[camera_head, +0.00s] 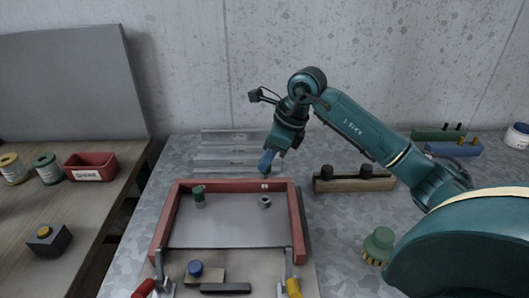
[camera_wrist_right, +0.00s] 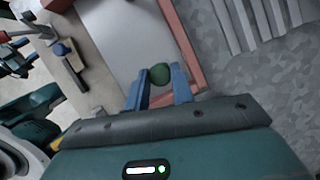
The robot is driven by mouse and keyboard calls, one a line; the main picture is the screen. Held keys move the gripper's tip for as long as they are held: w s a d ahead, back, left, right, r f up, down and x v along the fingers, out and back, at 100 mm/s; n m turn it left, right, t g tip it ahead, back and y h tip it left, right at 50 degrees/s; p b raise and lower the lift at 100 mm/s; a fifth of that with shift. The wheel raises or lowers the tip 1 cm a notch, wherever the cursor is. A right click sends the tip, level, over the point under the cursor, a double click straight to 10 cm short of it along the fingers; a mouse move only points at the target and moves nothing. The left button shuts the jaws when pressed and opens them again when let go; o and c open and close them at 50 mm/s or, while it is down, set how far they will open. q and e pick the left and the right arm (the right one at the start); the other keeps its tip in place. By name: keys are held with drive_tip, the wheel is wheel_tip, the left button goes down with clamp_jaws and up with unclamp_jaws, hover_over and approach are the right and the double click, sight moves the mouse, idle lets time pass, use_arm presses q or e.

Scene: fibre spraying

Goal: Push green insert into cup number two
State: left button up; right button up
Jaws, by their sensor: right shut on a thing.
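My right gripper (camera_head: 266,161) points down just behind the red-framed tray (camera_head: 152,236), near its back right part. In the wrist view its two blue fingers (camera_wrist_right: 158,84) are shut on a rounded green insert (camera_wrist_right: 160,73). Only a small green tip of this insert (camera_head: 265,174) shows in the head view. A grey cup with a dark opening (camera_head: 265,202) stands in the tray at the right, in front of the gripper and apart from it. Another green insert (camera_head: 198,189) stands in a cup at the tray's left. The cup number is unreadable.
A wooden block with black knobs (camera_head: 354,183) stands right of the tray. A green brush (camera_head: 378,245) lies near my right arm. Grey strips (camera_head: 226,153) lie behind the tray. A blue knob (camera_head: 195,268) and clamps (camera_head: 164,272) line the tray's front. The tray's middle is clear.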

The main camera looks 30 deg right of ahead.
sight(268, 172)
use_arm(q)
drive_tip(key=shift+f+b, duration=0.15)
drive_tip(key=shift+b, duration=0.15)
use_arm(e)
wheel_tip(268, 172, down, 4)
drive_tip(key=b, duration=0.3)
drive_tip(key=shift+f, duration=0.15)
drive_tip(key=shift+f+b, duration=0.7)
drive_tip(key=shift+b, duration=0.1)
use_arm(q)
drive_tip(key=shift+w+d+f+m+t+h, duration=0.1)
drive_tip(key=shift+w+d+m+t+h, duration=0.15)
drive_tip(key=shift+d, duration=0.25)
drive_tip(key=shift+w+d+f+m+t+h, duration=0.15)
drive_tip(key=shift+w+d+t, duration=0.1)
drive_tip(key=shift+d, duration=0.2)
drive_tip(key=shift+r, duration=0.1)
drive_tip(key=shift+s+a+f, duration=0.1)
drive_tip(key=shift+f, duration=0.35)
drive_tip(key=shift+f+b, duration=1.25)
drive_tip(key=shift+b, duration=0.35)
use_arm(e)
drive_tip(key=shift+f, duration=1.7)
drive_tip(key=o, duration=1.1)
drive_tip(key=shift+c, duration=0.2)
